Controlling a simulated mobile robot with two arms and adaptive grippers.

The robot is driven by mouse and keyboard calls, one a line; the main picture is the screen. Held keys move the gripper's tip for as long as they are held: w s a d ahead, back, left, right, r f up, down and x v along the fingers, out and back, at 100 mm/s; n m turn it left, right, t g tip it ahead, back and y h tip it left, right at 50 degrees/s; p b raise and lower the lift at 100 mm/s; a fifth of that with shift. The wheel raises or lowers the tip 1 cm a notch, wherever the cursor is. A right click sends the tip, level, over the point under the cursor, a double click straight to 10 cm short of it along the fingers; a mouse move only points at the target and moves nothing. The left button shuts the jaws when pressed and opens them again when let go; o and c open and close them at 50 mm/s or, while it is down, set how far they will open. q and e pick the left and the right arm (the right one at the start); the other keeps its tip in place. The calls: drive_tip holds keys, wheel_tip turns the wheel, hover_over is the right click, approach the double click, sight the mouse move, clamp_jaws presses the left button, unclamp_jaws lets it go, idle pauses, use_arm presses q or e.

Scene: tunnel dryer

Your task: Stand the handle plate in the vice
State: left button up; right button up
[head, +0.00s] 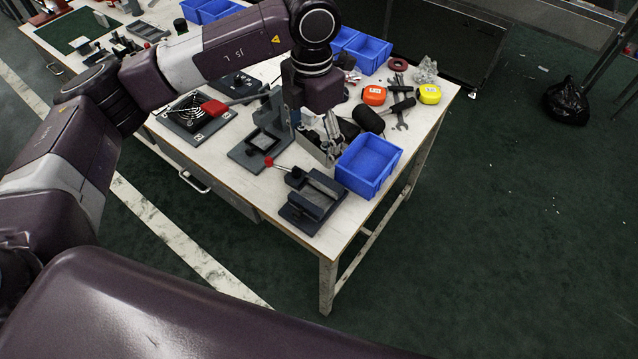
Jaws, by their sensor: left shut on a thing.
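My left gripper (328,148) reaches down over the worktable, between the dark upright stand and the near blue bin. It is shut on a thin grey piece, which looks like the handle plate (313,143); the fingers hide part of it. The vice (313,200), a dark grey block with jaws and a lever with a red knob (269,162), sits near the table's front corner. The held plate is behind the vice in the picture and apart from its jaws. Whether the plate touches the table is hard to tell. My right gripper is not in view.
The near blue bin (368,164) stands close to the right of the gripper and vice. A dark stand (258,143) is to the left. Behind are a hammer, a wrench, an orange tape measure (374,95) and a yellow one (429,94). The table's front edge is close to the vice.

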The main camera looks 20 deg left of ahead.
use_arm(q)
drive_tip(key=w+r+n, duration=0.1)
drive_tip(key=n, duration=0.1)
drive_tip(key=p, duration=0.4)
hover_over(317, 196)
wheel_tip(317, 196, down, 14)
drive_tip(key=shift+f, duration=0.2)
wheel_tip(317, 196, down, 5)
drive_tip(key=shift+p, duration=0.45)
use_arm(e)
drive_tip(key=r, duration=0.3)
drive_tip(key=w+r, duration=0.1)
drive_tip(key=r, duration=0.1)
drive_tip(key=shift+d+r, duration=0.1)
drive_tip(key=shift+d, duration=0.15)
use_arm(q)
drive_tip(key=shift+f, duration=0.1)
drive_tip(key=o, duration=1.2)
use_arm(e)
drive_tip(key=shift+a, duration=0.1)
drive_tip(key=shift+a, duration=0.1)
